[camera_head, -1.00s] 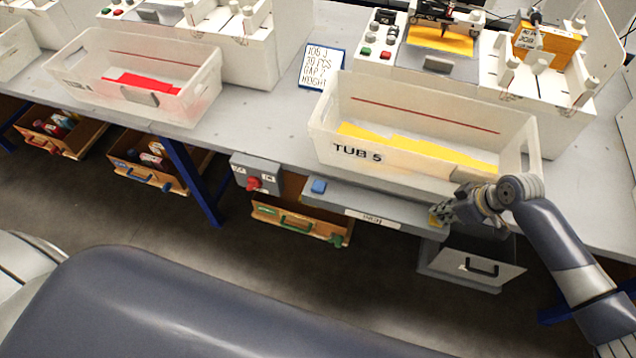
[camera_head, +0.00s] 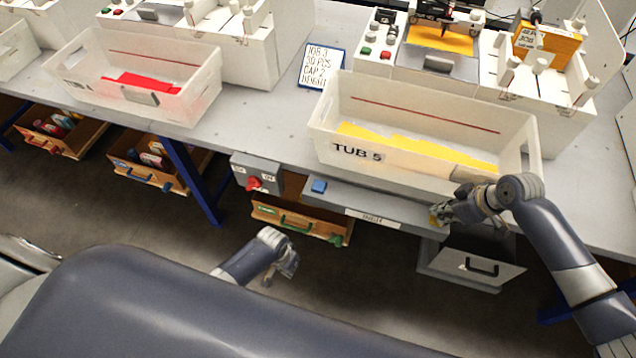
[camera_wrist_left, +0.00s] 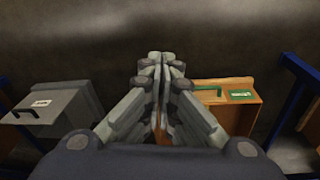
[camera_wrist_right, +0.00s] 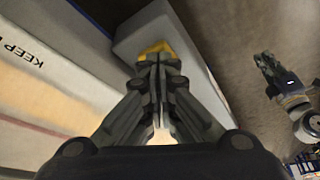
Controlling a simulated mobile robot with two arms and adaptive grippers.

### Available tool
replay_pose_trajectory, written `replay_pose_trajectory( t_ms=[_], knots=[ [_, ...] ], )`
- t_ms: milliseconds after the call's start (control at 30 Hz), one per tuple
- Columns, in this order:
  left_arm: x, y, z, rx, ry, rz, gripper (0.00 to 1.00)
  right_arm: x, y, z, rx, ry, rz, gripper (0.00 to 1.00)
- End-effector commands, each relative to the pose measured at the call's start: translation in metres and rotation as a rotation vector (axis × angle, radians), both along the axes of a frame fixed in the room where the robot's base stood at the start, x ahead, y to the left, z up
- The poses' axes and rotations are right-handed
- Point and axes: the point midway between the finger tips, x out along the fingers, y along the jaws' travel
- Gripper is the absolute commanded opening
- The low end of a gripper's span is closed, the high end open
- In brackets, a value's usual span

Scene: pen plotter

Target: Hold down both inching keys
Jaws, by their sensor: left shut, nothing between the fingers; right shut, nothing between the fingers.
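A grey bar (camera_head: 372,216) with a white label runs along the table's front edge, below the tub marked TUB 5. A blue key (camera_head: 319,186) stands on its left end, with nothing on it. A yellow key (camera_head: 434,216) at its right end is partly hidden by my right gripper (camera_head: 440,211). In the right wrist view the shut fingertips (camera_wrist_right: 158,57) are right at the yellow key (camera_wrist_right: 155,47); I cannot tell whether they press it. My left gripper (camera_head: 291,268) is shut and empty, low in front of the table and apart from the blue key.
The white tub (camera_head: 338,134) with yellow sheets sits just behind the bar. A grey control box (camera_head: 256,172) with a red knob is left of the blue key. An open wooden drawer (camera_head: 300,222) and a grey bin (camera_head: 470,266) are below. Open floor lies in front.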

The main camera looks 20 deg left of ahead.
Motion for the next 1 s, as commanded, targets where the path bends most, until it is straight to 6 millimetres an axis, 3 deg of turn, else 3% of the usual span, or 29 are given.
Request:
replay_pose_trajectory(
  t_ms=[33,100,300,433,633,800,1000],
  knots=[
    [0.022,-0.006,0.019,-0.011,-0.007,-0.012,0.00,0.000,0.000,-0.001,-0.001,0.000,0.000,0.00],
    [0.044,-0.015,0.045,-0.026,0.000,-0.030,0.00,0.000,0.000,-0.001,-0.001,0.000,0.000,0.00],
    [0.093,-0.041,0.128,-0.060,0.027,-0.111,0.00,0.000,0.000,-0.001,-0.001,0.000,0.000,0.00],
    [0.111,-0.057,0.189,-0.067,0.051,-0.190,0.00,0.000,0.000,0.000,-0.001,0.000,0.000,0.00],
    [0.114,-0.069,0.282,-0.035,0.099,-0.340,0.00,0.000,0.000,0.000,-0.001,0.000,0.000,0.00],
    [0.154,-0.046,0.312,0.003,-0.036,-0.333,0.00,0.000,-0.001,-0.001,-0.001,0.000,0.000,0.00],
    [0.174,-0.035,0.329,0.026,-0.106,-0.333,0.00,0.000,0.000,-0.001,-0.001,0.000,0.000,0.00]
  ],
)
